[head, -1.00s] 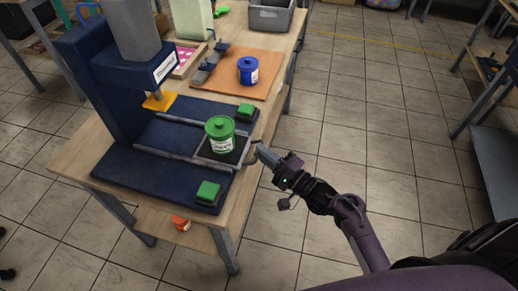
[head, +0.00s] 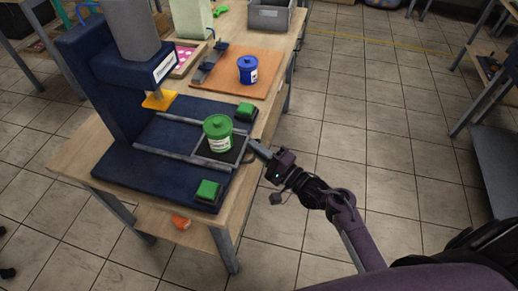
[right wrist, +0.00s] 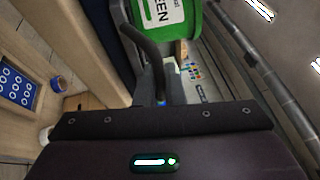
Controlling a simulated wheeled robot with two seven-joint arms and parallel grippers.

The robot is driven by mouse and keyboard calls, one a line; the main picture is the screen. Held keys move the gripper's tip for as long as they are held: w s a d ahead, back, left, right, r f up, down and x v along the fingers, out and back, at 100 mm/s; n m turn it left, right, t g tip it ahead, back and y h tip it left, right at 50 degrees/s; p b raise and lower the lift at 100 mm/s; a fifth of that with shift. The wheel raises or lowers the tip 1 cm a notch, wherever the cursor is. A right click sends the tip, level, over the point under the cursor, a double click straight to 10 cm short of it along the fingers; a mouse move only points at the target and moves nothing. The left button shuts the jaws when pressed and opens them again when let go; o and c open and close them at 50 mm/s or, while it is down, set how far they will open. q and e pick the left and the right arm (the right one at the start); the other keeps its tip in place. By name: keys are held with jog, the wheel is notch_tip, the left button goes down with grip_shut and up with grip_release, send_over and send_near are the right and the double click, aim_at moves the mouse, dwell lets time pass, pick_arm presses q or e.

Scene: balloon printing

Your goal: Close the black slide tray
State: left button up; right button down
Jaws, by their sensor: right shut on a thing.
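The black slide tray (head: 239,148) sits in the rails of the dark blue press base (head: 160,181) in the head view, with its outer end near the base's right edge. A green lidded can (head: 218,134) stands upright on it; its lower part and label also show in the right wrist view (right wrist: 160,18). My right gripper (head: 254,149) is at the tray's outer end, shut on the tray's dark handle (right wrist: 148,50). The exact contact of the fingers is partly hidden. My left gripper is not in view.
Green buttons (head: 208,190) (head: 245,109) stand on the base's corners. The floor right of the table is clear.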

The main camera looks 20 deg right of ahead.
aim_at(245, 150)
jog(key=w+a, duration=0.2)
jog(key=a, duration=0.1)
jog(key=c, duration=1.8)
grip_release()
jog(key=v, duration=0.7)
jog(key=shift+s+d+f, duration=0.1)
jog(key=shift+s+d, duration=0.1)
jog(key=shift+s, duration=0.1)
